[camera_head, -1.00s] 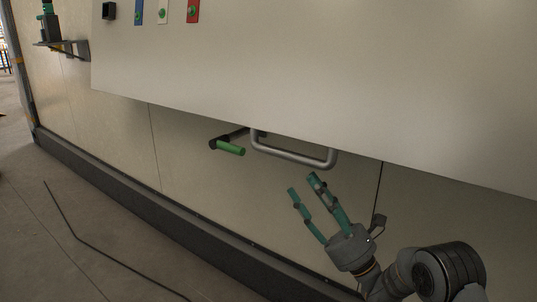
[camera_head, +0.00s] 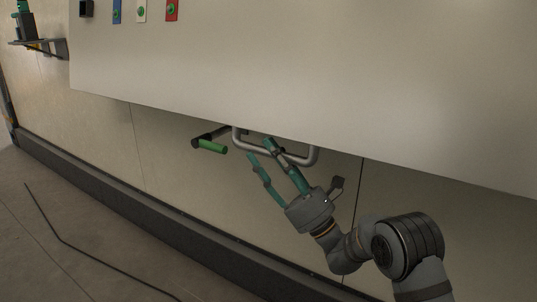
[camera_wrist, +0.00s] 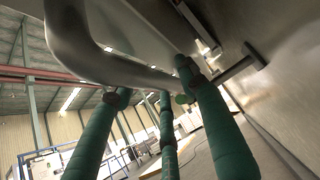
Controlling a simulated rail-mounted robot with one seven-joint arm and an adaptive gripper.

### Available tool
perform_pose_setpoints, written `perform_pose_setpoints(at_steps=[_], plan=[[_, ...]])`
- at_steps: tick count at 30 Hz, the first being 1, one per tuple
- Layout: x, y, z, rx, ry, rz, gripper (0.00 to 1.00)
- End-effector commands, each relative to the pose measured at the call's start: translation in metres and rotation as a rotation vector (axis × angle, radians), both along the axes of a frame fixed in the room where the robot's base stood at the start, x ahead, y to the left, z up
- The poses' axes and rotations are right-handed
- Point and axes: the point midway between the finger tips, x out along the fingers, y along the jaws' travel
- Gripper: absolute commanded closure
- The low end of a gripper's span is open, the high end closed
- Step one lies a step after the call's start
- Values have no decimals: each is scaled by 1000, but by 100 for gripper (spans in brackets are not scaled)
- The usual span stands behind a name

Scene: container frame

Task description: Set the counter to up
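The large white panel (camera_head: 300,85), which appears to be the counter, spans the upper part of the head view. A grey metal bar handle (camera_head: 314,157) is below its lower edge. It also crosses the top left of the wrist view (camera_wrist: 75,45), close to the camera. My gripper (camera_head: 261,150) has teal fingers spread apart and empty. Its fingertips overlap the handle in the head view. In the wrist view the fingers (camera_wrist: 155,85) reach up around the bar's far stretch; I cannot tell whether they touch it.
A crank with a green grip (camera_head: 212,146) is just left of the handle. The panel face has a blue (camera_head: 117,12), a white (camera_head: 141,11) and a red plate (camera_head: 172,10). A shelf bracket (camera_head: 50,46) is at the far left. Floor below is mostly clear.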

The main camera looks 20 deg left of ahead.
Motion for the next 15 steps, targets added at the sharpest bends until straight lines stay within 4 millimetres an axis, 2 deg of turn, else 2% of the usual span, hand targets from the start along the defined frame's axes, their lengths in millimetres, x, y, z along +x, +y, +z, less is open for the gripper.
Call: perform_pose_setpoints(at_steps=[15], plan=[[0,0,0,0,0,0,90]])
